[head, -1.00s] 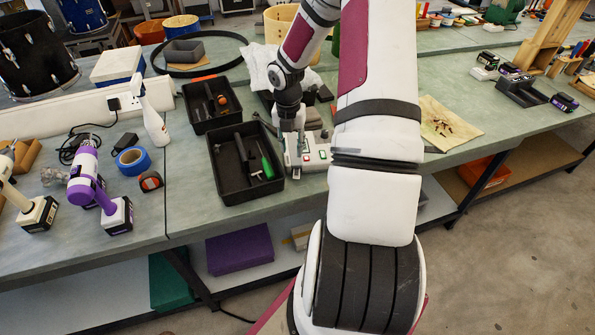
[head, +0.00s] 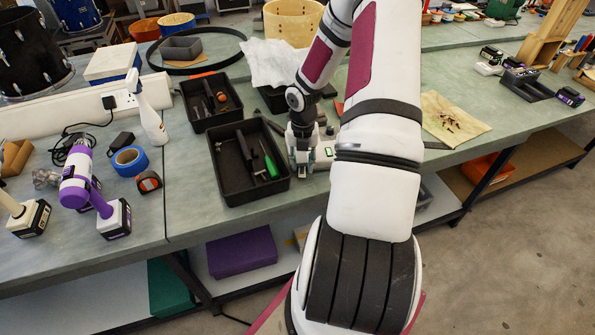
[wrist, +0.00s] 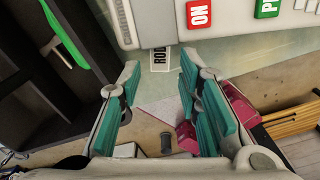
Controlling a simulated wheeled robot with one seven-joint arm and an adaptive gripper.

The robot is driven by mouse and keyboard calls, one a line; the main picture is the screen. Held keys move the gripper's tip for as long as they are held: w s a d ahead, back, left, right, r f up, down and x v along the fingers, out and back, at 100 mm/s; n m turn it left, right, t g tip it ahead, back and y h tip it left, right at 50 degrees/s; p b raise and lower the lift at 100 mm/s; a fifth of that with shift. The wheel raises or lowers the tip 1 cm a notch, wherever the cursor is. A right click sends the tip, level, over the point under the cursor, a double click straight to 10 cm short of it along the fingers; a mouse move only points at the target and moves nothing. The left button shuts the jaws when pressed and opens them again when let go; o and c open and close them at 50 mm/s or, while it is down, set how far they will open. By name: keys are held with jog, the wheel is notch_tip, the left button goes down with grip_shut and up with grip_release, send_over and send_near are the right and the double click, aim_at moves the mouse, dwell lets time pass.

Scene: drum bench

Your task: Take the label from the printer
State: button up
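The label (wrist: 160,58), white with black letters starting "ROD", sticks out of the front edge of the pale printer (wrist: 165,22) in the wrist view. The printer has a red ON button and a green button. In the head view the printer (head: 323,155) is mostly hidden behind my gripper (head: 302,168). In the wrist view my gripper (wrist: 160,85) is open, its teal-padded fingers apart on the left and right of the label, with nothing held between them. The label does not show clearly in the head view.
A black tray (head: 229,190) with a green-handled tool stands just left of the printer. Another black tray (head: 190,115) is behind it. A white cloth (head: 270,63) lies at the back. Brown paper (head: 460,112) lies to the right. The bench's front edge is close to the printer.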

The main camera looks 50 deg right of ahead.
aim_at(302, 173)
notch_tip(302, 173, down, 2)
jog(key=shift+w+f+b, duration=0.1)
jog(key=shift+b, duration=0.7)
jog(key=shift+f, duration=1.3)
jog(key=c, duration=0.6)
